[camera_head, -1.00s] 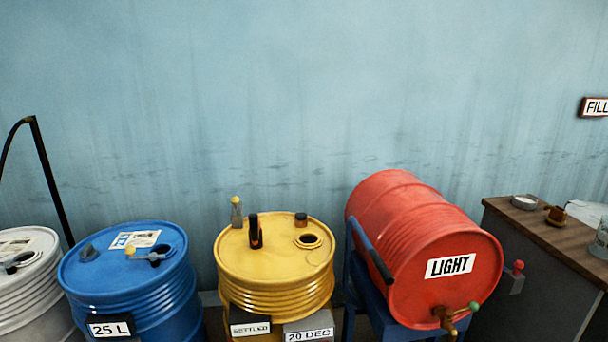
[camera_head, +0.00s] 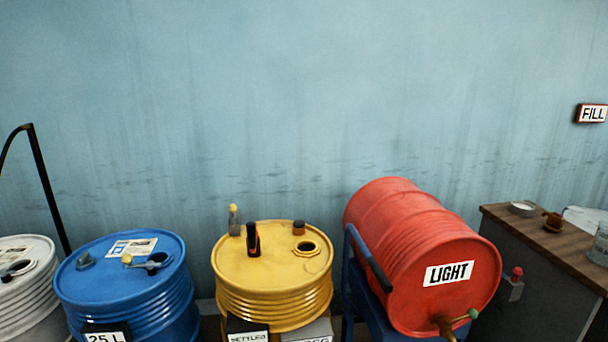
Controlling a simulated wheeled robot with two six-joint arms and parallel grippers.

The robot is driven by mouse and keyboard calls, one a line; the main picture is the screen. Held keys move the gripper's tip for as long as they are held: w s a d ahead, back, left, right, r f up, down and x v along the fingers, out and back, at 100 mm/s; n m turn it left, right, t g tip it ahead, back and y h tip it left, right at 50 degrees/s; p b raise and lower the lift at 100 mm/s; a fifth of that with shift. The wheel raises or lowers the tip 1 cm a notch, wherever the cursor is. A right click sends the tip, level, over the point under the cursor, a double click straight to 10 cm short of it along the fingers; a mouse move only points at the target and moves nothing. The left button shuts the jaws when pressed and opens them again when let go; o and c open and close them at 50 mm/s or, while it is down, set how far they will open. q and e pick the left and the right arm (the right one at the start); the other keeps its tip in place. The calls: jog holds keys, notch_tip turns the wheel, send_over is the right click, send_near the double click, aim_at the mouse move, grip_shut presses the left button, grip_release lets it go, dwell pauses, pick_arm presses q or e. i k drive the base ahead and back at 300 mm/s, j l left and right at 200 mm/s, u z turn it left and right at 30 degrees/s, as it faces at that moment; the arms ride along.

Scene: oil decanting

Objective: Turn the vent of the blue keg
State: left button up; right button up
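The blue keg (camera_head: 150,312) stands upright at the lower left, between a white keg and a yellow keg. I cannot tell for certain which fitting is the vent. A "25 L" sign (camera_head: 104,337) sits at the keg's front, cut by the picture's lower edge. Neither of my grippers is in view.
The white keg (camera_head: 40,310) is at far left with a black hose (camera_head: 47,185) behind it. The yellow keg (camera_head: 275,275) stands to the right. A red drum (camera_head: 420,235) marked LIGHT lies on a blue stand (camera_head: 365,303). A wooden-topped bench (camera_head: 560,240) is at far right.

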aim_at(82, 261)
jog(key=u, duration=1.3)
jog(key=z, duration=0.35)
